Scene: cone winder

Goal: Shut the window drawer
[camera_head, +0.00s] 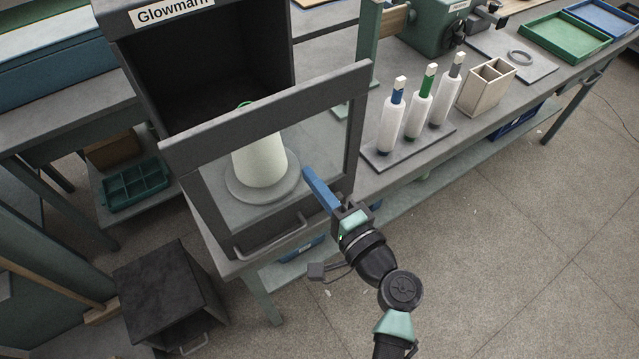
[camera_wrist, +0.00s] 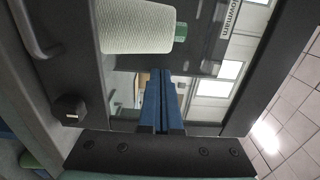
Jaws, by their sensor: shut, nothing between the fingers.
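The window drawer (camera_head: 352,130) is a dark grey frame with a see-through middle, standing well out from the dark box of the Glowmarn cabinet (camera_head: 215,60). Its bar handle (camera_head: 272,238) is low on the front and shows in the wrist view (camera_wrist: 38,30). A pale yarn cone (camera_head: 258,162) stands upright on a round grey disc (camera_head: 262,188) behind the frame. My gripper (camera_head: 309,173) has blue fingers, shut together and empty, in front of the window toward its right side. In the wrist view the fingers (camera_wrist: 161,75) point at the window opening; I cannot tell whether they touch anything.
To the right, several white bobbins (camera_head: 420,100) stand on a grey board beside a wooden divided box (camera_head: 487,88). A dark bin (camera_head: 170,290) stands on the floor at left. The floor (camera_head: 530,240) at right is clear.

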